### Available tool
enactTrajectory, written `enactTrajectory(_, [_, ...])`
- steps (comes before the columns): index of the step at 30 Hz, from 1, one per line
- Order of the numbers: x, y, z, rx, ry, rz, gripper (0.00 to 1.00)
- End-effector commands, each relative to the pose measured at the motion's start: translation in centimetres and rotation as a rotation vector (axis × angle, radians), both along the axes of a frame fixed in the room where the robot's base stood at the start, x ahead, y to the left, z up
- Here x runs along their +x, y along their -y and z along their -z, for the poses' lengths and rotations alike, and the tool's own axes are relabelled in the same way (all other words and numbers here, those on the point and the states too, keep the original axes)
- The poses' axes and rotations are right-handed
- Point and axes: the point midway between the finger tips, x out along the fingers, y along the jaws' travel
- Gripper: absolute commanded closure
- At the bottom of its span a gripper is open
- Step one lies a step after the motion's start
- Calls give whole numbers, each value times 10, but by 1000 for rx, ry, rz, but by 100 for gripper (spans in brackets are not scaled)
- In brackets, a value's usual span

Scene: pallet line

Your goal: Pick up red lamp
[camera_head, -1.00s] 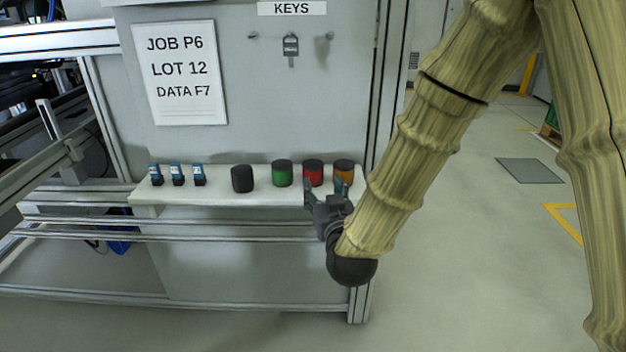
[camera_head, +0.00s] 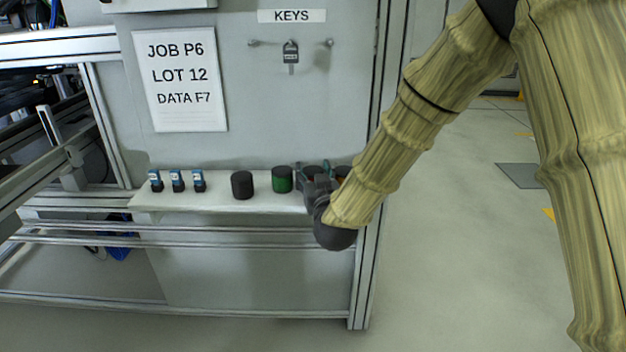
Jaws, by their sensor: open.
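The red lamp (camera_head: 312,169) stands on the white shelf (camera_head: 220,201), mostly hidden behind my gripper; only part of its dark top shows. My gripper (camera_head: 314,174) is open at the lamp, with its fingers pointing toward the panel. One finger is at the lamp's left, between it and the green lamp (camera_head: 282,180). I cannot tell whether the fingers touch the lamp. The orange lamp (camera_head: 342,172) is just right of my gripper and partly hidden.
A black cylinder (camera_head: 242,185) stands left of the green lamp. Several small blue-and-black parts (camera_head: 176,181) stand further left on the shelf. A key (camera_head: 291,54) hangs on the panel above. Open floor (camera_head: 450,250) lies to the right.

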Motion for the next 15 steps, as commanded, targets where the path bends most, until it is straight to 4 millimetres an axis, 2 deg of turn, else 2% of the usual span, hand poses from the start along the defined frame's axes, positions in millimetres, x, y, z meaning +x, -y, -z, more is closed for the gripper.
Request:
enactTrajectory(3, [6, -2, 0, 0, 0, -1, 46])
enactTrajectory(10, [7, -2, 0, 0, 0, -1, 46])
enactTrajectory(15, [7, -2, 0, 0, 0, -1, 77])
